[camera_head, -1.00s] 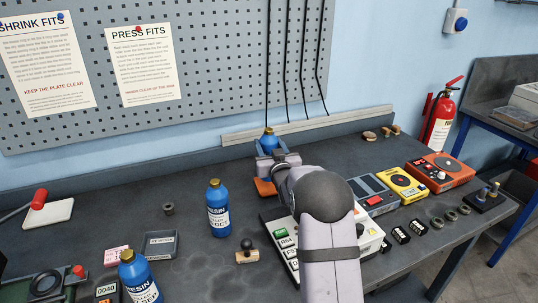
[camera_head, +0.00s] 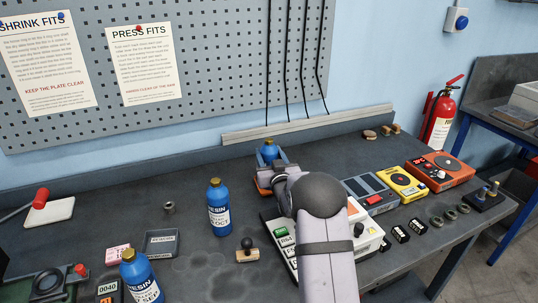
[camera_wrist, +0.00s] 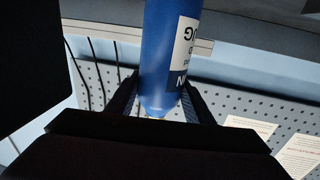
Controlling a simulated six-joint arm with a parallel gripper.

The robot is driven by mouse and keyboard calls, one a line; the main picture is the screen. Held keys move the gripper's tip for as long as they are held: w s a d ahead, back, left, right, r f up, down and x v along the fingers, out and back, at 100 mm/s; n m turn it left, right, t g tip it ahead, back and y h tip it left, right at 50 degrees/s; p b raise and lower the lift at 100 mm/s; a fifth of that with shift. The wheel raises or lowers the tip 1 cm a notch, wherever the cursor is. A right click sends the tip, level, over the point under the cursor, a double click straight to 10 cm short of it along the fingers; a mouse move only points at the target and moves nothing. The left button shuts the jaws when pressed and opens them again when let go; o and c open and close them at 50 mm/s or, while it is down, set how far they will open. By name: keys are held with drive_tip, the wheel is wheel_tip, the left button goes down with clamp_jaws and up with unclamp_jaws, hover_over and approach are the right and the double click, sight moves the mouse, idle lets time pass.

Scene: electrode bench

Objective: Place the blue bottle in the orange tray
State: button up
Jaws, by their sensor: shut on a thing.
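A blue bottle (camera_head: 269,153) with a gold cap is between the jaws of my gripper (camera_head: 270,167) at the back of the bench. In the wrist view the bottle (camera_wrist: 168,50), with a white label, fills the space between the two dark fingers (camera_wrist: 162,98), which are shut on it. The orange tray (camera_head: 263,182) shows only in part, under and beside my gripper. The bottle's lower part is hidden by my gripper in the head view, so I cannot tell whether it touches the tray.
Two more blue resin bottles stand at left centre (camera_head: 218,210) and front left (camera_head: 140,279). A grey tray (camera_head: 161,243) and a wooden stamp (camera_head: 248,251) lie near them. Yellow (camera_head: 402,184) and orange-red (camera_head: 440,170) devices stand to the right. The back left bench is mostly clear.

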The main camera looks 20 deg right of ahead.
drive_tip(key=o, duration=1.6)
drive_tip(key=shift+r+p, duration=0.2)
drive_tip(key=shift+p, duration=0.1)
drive_tip(key=shift+s+f, duration=0.15)
drive_tip(key=shift+s, duration=0.05)
drive_tip(key=shift+s+a+b, duration=0.2)
drive_tip(key=shift+s+b, duration=0.2)
drive_tip(key=shift+s, duration=0.8)
drive_tip(key=shift+s+a+b, duration=0.2)
drive_tip(key=shift+s+b, duration=0.25)
drive_tip(key=shift+s, duration=0.7)
drive_tip(key=shift+s+a+b, duration=0.2)
drive_tip(key=shift+s+b, duration=0.2)
drive_tip(key=shift+s, duration=0.8)
